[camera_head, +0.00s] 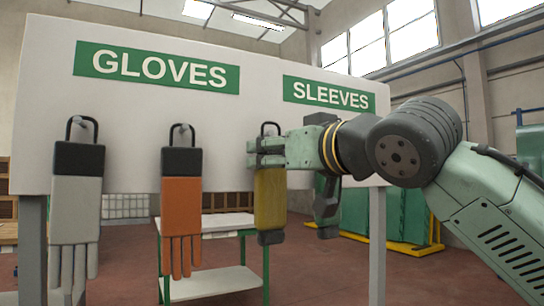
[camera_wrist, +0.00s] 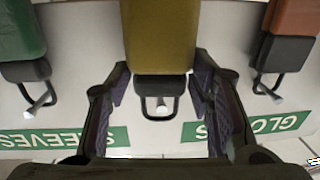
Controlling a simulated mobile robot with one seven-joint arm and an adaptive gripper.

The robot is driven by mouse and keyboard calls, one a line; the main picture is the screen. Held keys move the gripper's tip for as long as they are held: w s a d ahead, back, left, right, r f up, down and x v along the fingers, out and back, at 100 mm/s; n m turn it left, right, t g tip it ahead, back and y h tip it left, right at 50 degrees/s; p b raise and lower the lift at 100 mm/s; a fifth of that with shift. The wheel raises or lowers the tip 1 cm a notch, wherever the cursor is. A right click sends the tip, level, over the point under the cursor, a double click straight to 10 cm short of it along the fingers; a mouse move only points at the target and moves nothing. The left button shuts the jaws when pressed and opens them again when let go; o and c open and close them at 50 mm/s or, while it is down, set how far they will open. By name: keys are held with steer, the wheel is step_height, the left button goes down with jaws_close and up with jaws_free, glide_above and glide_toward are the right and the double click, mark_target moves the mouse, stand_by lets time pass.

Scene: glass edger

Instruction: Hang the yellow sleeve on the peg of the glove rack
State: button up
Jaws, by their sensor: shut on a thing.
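The yellow sleeve (camera_head: 270,198) hangs upright from my gripper (camera_head: 266,152) in front of the rack board. It also shows in the wrist view (camera_wrist: 160,38), which is upside down. My gripper (camera_wrist: 160,88) is shut on the dark cuff at its loop end, one finger on each side. The wire loop (camera_wrist: 158,106) stands out beyond the cuff. The tip of a pale peg (camera_wrist: 163,109) shows inside the loop's outline; I cannot tell whether the loop is around the peg or in front of it. In the head view, the gripper hides that peg.
The glove rack board (camera_head: 130,125) carries GLOVES and SLEEVES signs. A grey glove (camera_head: 76,205) and an orange glove (camera_head: 181,205) hang on pegs to the left. A green sleeve (camera_wrist: 22,30) hangs on a neighbouring peg, close to my gripper. A table (camera_head: 215,285) stands behind.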

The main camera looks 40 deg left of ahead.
steer(key=v, duration=0.6)
steer(key=shift+s, duration=0.35)
steer(key=shift+r, duration=0.1)
stand_by(0.9)
